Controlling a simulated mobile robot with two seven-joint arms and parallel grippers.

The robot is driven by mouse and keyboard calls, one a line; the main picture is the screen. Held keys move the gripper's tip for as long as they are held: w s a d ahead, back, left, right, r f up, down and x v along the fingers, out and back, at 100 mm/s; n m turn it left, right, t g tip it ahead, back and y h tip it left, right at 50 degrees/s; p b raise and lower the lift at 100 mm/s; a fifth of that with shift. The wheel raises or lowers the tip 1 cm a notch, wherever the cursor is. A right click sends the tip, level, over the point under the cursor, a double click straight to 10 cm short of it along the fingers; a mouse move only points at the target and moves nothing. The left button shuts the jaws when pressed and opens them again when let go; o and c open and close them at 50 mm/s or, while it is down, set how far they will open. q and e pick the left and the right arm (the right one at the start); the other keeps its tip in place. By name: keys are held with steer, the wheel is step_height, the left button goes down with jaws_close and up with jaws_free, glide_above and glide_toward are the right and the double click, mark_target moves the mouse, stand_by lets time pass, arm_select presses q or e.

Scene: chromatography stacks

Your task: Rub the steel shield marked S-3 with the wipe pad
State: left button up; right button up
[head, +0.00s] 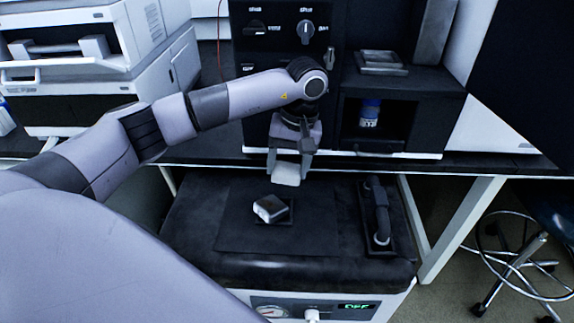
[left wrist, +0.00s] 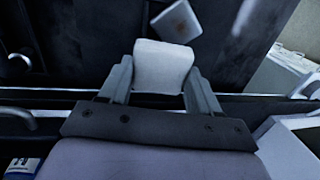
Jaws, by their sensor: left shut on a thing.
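My left gripper (head: 291,160) is shut on a white wipe pad (head: 287,175) and holds it in the air above the back of the dark cart top. The pad also shows in the left wrist view (left wrist: 163,68), between the two fingers. A small pale metal block (head: 270,208), perhaps the steel shield, sits tilted on a small black base, below and left of the pad and apart from it. I cannot read any S-3 mark. My right gripper is not in view.
A curved grey handle on a black plate (head: 381,215) stands at the cart's right. Behind the cart, a black instrument (head: 265,55) and an open cubby with a blue-capped bottle (head: 369,113) stand on the bench. The dark mat (head: 235,235) around the block is clear.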

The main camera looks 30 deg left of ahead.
arm_select(q)
steer(key=shift+w+d+r+p, duration=0.1)
steer(key=shift+w+r+p, duration=0.1)
steer(key=shift+r+p, duration=0.4)
steer(key=shift+w+r+p, duration=0.15)
steer(key=shift+r+p, duration=0.15)
steer(key=shift+r, duration=0.6)
